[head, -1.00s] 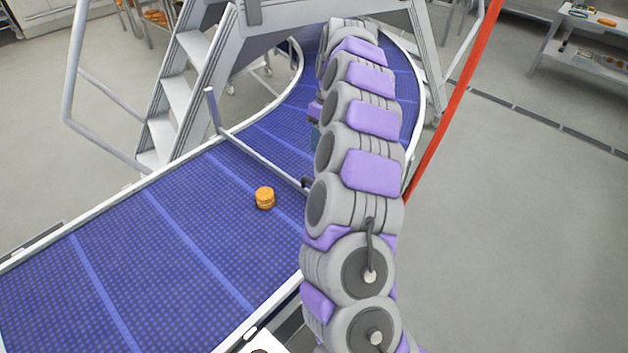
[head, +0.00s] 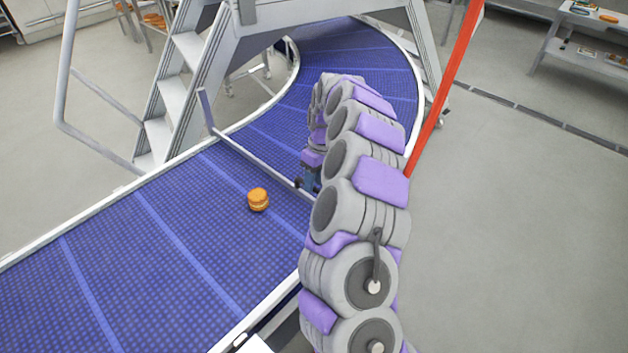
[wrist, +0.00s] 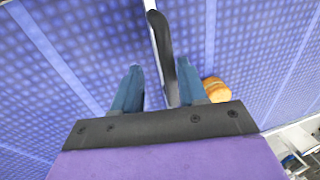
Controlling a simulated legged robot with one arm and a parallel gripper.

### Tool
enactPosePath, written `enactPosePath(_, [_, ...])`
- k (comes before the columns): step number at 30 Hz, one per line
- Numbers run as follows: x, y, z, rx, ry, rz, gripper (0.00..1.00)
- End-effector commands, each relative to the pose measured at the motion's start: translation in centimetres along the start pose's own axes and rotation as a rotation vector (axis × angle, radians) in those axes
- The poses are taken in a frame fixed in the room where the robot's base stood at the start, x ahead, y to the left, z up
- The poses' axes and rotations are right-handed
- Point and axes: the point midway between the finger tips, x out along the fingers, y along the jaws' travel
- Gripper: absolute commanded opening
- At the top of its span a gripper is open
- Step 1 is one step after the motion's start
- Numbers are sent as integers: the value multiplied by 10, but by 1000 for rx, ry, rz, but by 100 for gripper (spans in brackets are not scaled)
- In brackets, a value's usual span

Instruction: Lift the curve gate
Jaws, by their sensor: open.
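The curve gate (head: 250,152) is a thin pale bar lying low across the blue belt, with an upright post at its left end. In the wrist view a dark curved handle (wrist: 163,45) shows on the pale bar. My gripper (wrist: 158,82) is open, its two blue fingers on either side of the handle in the picture. I cannot tell whether they touch it. In the head view my gripper (head: 307,180) is at the bar's right end, partly hidden by my arm.
An orange filled round (head: 258,199) sits on the belt (head: 150,255), left of my gripper; it also shows beside the right finger in the wrist view (wrist: 216,90). Metal steps (head: 182,95) stand behind the belt. A red bar (head: 447,85) slants up on the right.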

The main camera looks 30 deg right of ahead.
Motion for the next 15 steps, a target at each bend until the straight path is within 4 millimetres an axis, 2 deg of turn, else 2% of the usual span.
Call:
enactPosePath(6, [0,-6,-2,-1,-2,6,41])
enactPosePath(15, [0,-3,-1,-2,0,1,13])
